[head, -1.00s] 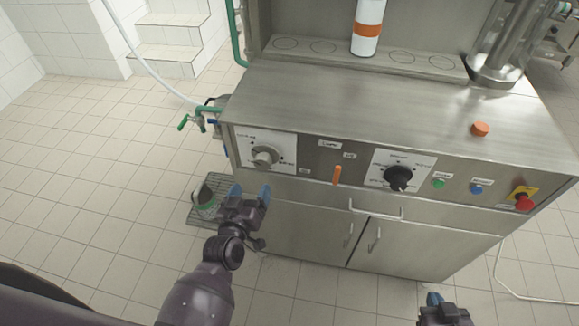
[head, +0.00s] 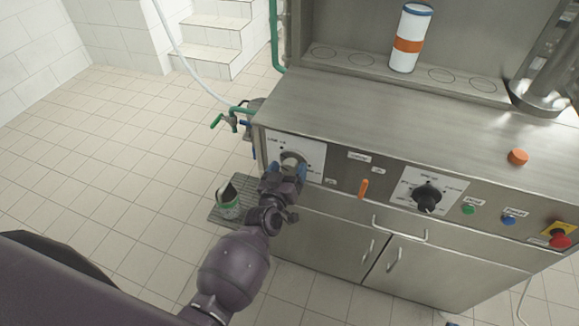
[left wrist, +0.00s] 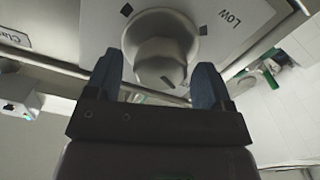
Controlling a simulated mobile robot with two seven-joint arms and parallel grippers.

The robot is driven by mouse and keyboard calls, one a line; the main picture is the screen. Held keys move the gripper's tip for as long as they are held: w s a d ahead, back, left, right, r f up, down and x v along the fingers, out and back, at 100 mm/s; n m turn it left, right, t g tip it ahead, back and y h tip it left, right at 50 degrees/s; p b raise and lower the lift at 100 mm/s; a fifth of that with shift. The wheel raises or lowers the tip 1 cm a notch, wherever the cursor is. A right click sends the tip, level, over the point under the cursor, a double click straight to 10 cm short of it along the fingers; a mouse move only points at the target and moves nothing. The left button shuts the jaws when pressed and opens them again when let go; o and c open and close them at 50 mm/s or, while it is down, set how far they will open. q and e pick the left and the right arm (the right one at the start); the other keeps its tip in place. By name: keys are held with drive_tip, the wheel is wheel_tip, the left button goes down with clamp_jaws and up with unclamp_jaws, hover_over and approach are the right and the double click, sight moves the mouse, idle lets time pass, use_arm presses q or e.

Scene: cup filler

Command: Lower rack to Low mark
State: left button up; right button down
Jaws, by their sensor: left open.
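The grey knob (head: 292,163) sits on a white dial plate (head: 313,150) at the left end of the steel machine's front panel. My left gripper (head: 286,171) is open right in front of this knob and partly hides it. In the left wrist view the knob (left wrist: 160,55) lies ahead, between and beyond the two blue fingers; contact is not clear. The LOW mark (left wrist: 230,17) is printed on the plate to the knob's upper right, with dark marks around the dial.
A cabinet handle (head: 400,232) juts out below. Green-handled taps (head: 232,119) stand at the left side.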

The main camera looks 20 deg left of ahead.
use_arm(q)
drive_tip(key=shift+w, duration=0.6)
use_arm(e)
drive_tip(key=shift+s+f, duration=0.1)
drive_tip(key=shift+f, duration=0.1)
use_arm(q)
drive_tip(key=c, duration=0.9)
use_arm(e)
drive_tip(key=shift+w+r, duration=0.4)
drive_tip(key=shift+w, duration=0.05)
